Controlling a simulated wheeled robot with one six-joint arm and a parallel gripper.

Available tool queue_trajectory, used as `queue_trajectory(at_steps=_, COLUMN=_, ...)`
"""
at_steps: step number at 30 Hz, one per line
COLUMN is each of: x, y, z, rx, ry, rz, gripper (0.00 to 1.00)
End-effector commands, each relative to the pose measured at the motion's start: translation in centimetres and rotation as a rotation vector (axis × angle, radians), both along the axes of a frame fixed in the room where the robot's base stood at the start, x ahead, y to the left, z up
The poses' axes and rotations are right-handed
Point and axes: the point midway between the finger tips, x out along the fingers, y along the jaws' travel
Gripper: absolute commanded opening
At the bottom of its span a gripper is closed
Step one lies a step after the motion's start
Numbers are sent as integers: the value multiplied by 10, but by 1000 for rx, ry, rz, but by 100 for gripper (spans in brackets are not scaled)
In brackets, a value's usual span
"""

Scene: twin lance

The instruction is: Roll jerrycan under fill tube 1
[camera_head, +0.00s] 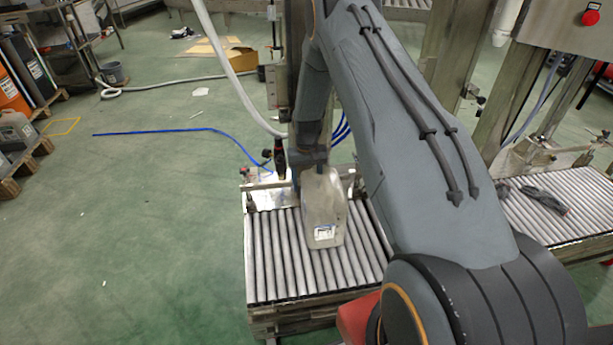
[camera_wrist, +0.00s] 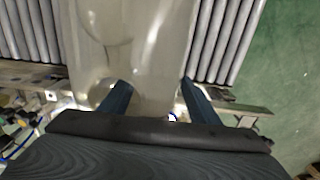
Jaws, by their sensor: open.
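A translucent beige jerrycan (camera_head: 324,208) with a small white-and-blue label stands on the roller conveyor (camera_head: 272,270) in the head view. In the wrist view the jerrycan (camera_wrist: 135,45) fills the upper middle. My gripper (camera_wrist: 156,90) is open, with one dark finger at each side of the jerrycan's near end; I cannot tell whether they touch it. In the head view my gripper (camera_head: 309,160) is at the can's far end, partly hidden by my arm. A dark nozzle-like part with red (camera_head: 281,158) hangs left of my gripper; I cannot tell whether it is fill tube 1.
A white hose (camera_head: 233,75) hangs down at the left of the filling frame. A second roller conveyor (camera_head: 592,205) with a dark glove-like item (camera_head: 545,199) lies to the right. A blue hose (camera_head: 180,131) lies on the open green floor. Rollers in front of the jerrycan are clear.

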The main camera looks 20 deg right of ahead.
Motion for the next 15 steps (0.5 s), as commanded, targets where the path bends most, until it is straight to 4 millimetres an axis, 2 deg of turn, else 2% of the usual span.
queue_trajectory(at_steps=9, x=0, y=0, z=-3, rx=0, ry=-1, rz=0, gripper=56)
queue_trajectory(at_steps=11, x=0, y=0, z=-3, rx=0, ry=-1, rz=0, gripper=48)
queue_trajectory(at_steps=15, x=0, y=0, z=-3, rx=0, ry=-1, rz=0, gripper=24)
